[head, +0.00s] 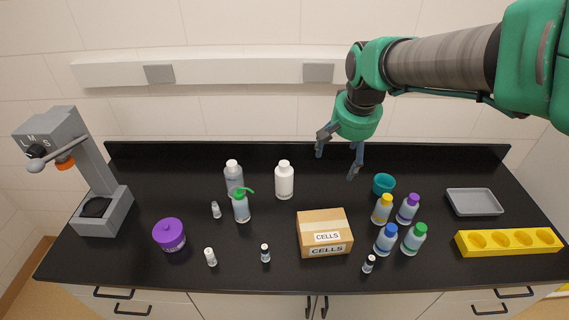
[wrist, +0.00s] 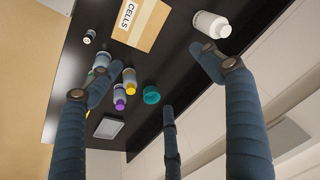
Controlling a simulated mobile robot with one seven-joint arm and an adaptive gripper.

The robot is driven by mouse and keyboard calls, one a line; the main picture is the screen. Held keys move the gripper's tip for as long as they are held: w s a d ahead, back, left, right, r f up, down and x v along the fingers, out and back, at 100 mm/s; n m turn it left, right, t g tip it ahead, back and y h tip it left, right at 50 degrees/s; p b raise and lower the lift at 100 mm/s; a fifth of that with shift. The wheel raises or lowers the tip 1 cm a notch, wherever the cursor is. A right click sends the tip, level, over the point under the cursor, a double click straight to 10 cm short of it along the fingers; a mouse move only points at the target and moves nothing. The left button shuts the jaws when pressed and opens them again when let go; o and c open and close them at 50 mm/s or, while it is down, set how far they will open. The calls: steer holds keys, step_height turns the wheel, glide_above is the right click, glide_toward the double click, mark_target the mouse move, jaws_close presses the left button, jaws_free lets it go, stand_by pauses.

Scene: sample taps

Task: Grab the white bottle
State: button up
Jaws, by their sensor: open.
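The white bottle (head: 284,180) stands upright on the black bench, left of centre towards the back, with a white cap. It also shows in the wrist view (wrist: 209,24) at the top, partly beside a finger. My gripper (head: 338,164) is open and empty above the back of the bench, to the right of the white bottle and apart from it. In the wrist view my gripper's three fingers (wrist: 160,90) are spread, with nothing between them.
A grey-clear bottle (head: 234,178) and a green-topped wash bottle (head: 241,207) stand left of the white bottle. A cardboard box (head: 324,232) lies in front. A teal cup (head: 383,184) and several colour-capped bottles stand right. Bench space between white bottle and cup is clear.

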steer(key=w+a+f+p, duration=0.1)
steer(key=w+a+p, duration=0.3)
steer(key=w, duration=0.4)
steer(key=m+g+p, duration=0.3)
steer(key=p, duration=0.7)
glide_above(285, 163)
step_height(285, 163, down, 15)
steer(key=shift+s+d+r, duration=0.1)
steer(key=shift+d, duration=0.05)
steer(key=shift+f, duration=0.35)
steer(key=shift+f+p, duration=0.5)
steer(key=shift+f, duration=3.8)
steer(key=shift+f, duration=0.1)
